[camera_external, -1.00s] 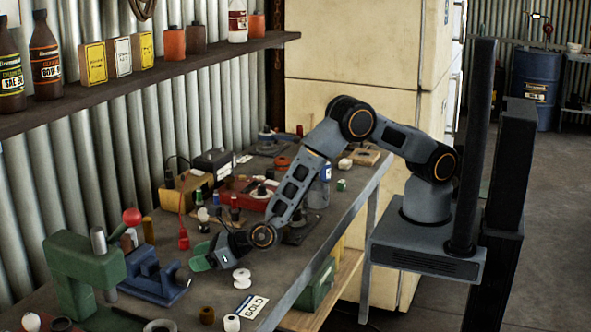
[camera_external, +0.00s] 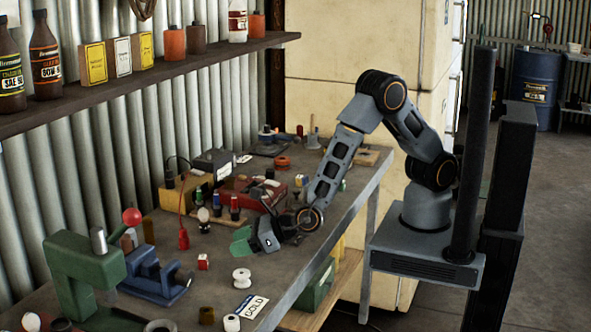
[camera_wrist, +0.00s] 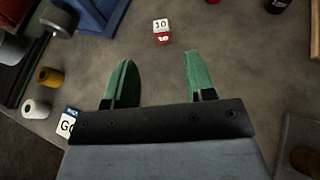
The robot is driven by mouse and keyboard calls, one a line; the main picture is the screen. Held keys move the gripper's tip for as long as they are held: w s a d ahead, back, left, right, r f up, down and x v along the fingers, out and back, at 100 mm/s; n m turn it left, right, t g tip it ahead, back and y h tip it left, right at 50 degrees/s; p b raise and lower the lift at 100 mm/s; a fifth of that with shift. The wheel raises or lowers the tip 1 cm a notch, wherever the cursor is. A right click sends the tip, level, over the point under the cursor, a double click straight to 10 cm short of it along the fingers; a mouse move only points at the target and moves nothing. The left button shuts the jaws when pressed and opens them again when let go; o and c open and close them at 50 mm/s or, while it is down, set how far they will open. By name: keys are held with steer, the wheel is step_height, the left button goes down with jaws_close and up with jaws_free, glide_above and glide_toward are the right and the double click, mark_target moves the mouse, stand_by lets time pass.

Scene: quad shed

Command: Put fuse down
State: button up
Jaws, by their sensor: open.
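The fuse (camera_external: 203,262) is a small red and white block. It rests on the grey workbench, right of the blue vise and left of a white spool.
A blue vise (camera_external: 160,280) and green press (camera_external: 85,280) stand left. A white spool (camera_external: 241,277) and a lettered card (camera_external: 252,306) lie near the front edge. Red and yellow boxes and several small jars crowd the back. Bench around the fuse is mostly clear.

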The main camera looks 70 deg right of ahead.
steer(key=shift+s+d+r, duration=0.15)
steer(key=shift+s+r, duration=0.05)
steer(key=shift+s, duration=0.15)
steer(key=w+d+r+m+g+h, duration=0.1)
steer(key=w+d+r+m+h, duration=0.2)
steer(key=d+m, duration=0.45)
steer(key=d+r+m+h, duration=0.4)
steer(key=d, duration=0.6)
steer(key=w+d+r+m+g+h, duration=0.1)
steer(key=w+d+r+m+h, duration=0.2)
steer(key=d+m, duration=0.45)
steer(key=s+d+r+m+g, duration=0.35)
steer(key=s+d+m, duration=0.4)
steer(key=d, duration=0.45)
steer(key=s+d+r+m+g+y, duration=0.1)
steer(key=s+m+y, duration=0.4)
steer(key=s+m, duration=0.6)
steer(key=d+m+g, duration=0.1)
steer(key=d+m, duration=0.1)
steer(key=m, duration=0.1)
steer(key=shift+r, duration=0.35)
